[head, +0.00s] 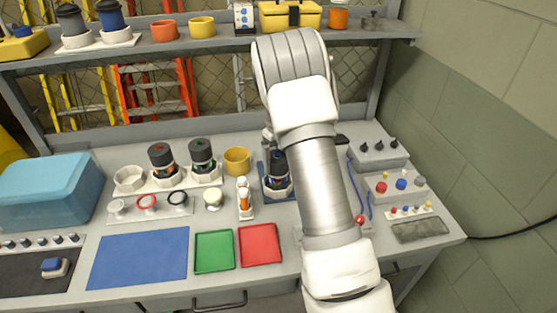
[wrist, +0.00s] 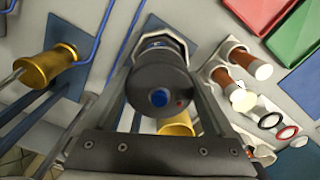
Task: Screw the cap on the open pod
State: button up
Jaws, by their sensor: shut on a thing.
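The pod (head: 276,184) stands upright in a white faceted holder on a blue plate, partly hidden behind my arm in the head view. In the wrist view, a dark round cap (wrist: 160,88) with a blue centre and a small red mark sits over the pod, and the holder's white rim (wrist: 163,42) shows beyond it. My gripper (wrist: 165,75) has one finger on each side of the cap and is shut on it. The cap hides the joint below, so I cannot tell how far it is threaded.
Two dark-capped pods (head: 161,160) (head: 203,155) stand left of a yellow mug (head: 237,161). Orange vials (head: 244,197) stand close to the pod's left. A brass cylinder (wrist: 52,66) and blue cable (wrist: 97,35) are nearby. Green (head: 215,251) and red (head: 260,245) trays lie in front.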

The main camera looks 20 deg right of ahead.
jog(key=m, duration=0.4)
jog(key=shift+w+d, duration=0.15)
jog(key=shift+d, duration=0.1)
jog(key=o, duration=1)
jog(key=shift+c, duration=0.2)
